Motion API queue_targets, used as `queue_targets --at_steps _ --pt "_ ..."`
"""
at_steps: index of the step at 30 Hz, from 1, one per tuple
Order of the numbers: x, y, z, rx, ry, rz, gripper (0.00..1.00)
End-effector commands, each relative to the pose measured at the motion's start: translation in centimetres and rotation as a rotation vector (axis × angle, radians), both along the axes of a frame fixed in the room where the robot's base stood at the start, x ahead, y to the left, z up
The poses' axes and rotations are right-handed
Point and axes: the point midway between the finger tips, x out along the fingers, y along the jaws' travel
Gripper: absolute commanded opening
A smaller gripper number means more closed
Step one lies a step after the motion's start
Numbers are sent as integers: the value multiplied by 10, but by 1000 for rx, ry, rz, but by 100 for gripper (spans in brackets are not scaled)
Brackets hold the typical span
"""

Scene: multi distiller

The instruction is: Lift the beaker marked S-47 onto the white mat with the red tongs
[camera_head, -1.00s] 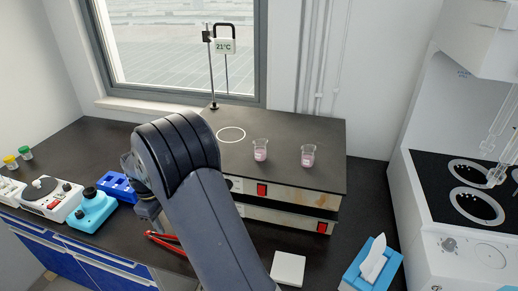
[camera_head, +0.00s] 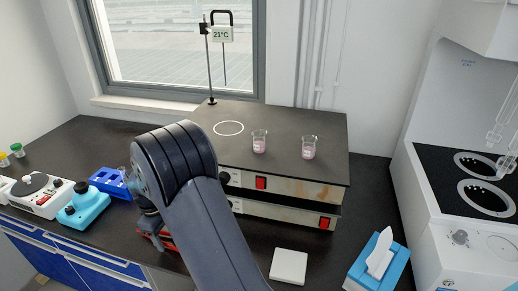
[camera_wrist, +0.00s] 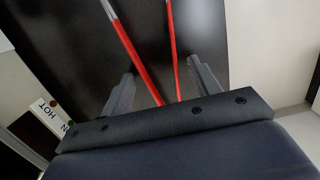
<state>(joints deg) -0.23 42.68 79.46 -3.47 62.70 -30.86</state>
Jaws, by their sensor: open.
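Two beakers with pink liquid stand on the black-topped hotplate unit, one left (camera_head: 259,143) and one right (camera_head: 309,149). Their labels are too small to read, so I cannot tell which is S-47. The white mat (camera_head: 290,267) lies flat on the bench in front of the unit. The red tongs (camera_head: 168,241) lie on the bench left of the unit, partly hidden by my gripper. In the wrist view my gripper (camera_wrist: 160,67) is open, its fingers on either side of the two red arms of the tongs (camera_wrist: 130,52). I see no clear contact.
The hotplate unit (camera_head: 325,207) rises close to the right of my gripper. A thermometer stand (camera_head: 210,70) is at its back. A blue tissue box (camera_head: 365,270) is right of the mat. A blue rack (camera_head: 108,183) and a turquoise device (camera_head: 88,207) stand to the left.

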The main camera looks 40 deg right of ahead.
Motion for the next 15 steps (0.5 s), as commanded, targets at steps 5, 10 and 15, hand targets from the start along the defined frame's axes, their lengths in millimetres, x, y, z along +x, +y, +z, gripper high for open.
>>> queue_targets --at_steps 5,10,15 --pt "-1 -1 -8 -1 1 0 59" --pt "-1 0 -8 -1 1 0 59" --pt "-1 0 -8 -1 1 0 49"
